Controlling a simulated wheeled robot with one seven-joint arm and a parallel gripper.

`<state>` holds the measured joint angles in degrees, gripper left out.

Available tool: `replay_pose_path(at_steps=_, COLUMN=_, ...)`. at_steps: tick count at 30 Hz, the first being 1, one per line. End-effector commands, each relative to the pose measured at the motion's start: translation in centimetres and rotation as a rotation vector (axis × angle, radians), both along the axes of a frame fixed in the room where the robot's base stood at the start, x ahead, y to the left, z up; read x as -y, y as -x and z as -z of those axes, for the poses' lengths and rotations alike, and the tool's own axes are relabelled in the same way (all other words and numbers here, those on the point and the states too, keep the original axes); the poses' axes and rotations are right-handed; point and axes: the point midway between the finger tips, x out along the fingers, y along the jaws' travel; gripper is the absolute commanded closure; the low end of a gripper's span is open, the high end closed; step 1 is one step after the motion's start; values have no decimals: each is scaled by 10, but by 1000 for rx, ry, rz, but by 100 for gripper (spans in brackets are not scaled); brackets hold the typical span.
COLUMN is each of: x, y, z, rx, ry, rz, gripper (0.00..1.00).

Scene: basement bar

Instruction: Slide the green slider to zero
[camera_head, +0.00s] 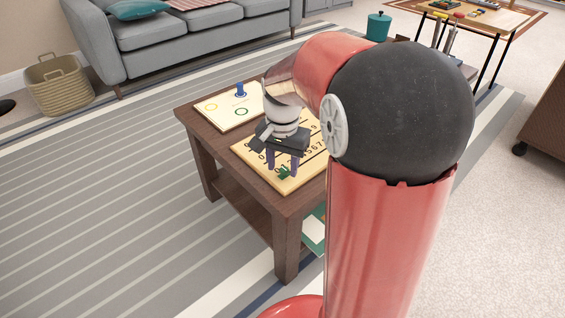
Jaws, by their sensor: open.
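The green slider (284,173) is small and sits near the front edge of a light wooden board (301,179) printed with dark lines and numbers. The board lies on the brown wooden table (287,204). My gripper (283,163) is open above the board, pointing down, with its fingertips just behind and above the green slider. I cannot tell whether they touch it. My arm and gripper body hide the right and back parts of the board, so most of the numbers and any other sliders there are hidden. The number the slider stands at cannot be read.
A second board (225,113) with a blue peg (241,90) and coloured rings lies behind on the same table. A grey sofa (160,45), a woven basket (60,85) and another table (500,18) stand farther back. The striped rug (90,190) to the left is clear.

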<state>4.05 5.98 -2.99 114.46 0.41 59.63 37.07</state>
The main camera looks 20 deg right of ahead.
Motion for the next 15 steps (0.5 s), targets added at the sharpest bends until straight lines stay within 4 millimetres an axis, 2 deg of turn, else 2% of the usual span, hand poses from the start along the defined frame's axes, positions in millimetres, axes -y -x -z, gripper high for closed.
replay_pose_path(at_steps=9, x=0, y=-1, z=-48, rx=5, ry=1, rz=-1, gripper=58)
replay_pose_path(at_steps=15, x=-1, y=-1, z=-73, rx=3, ry=0, rz=-1, gripper=58)
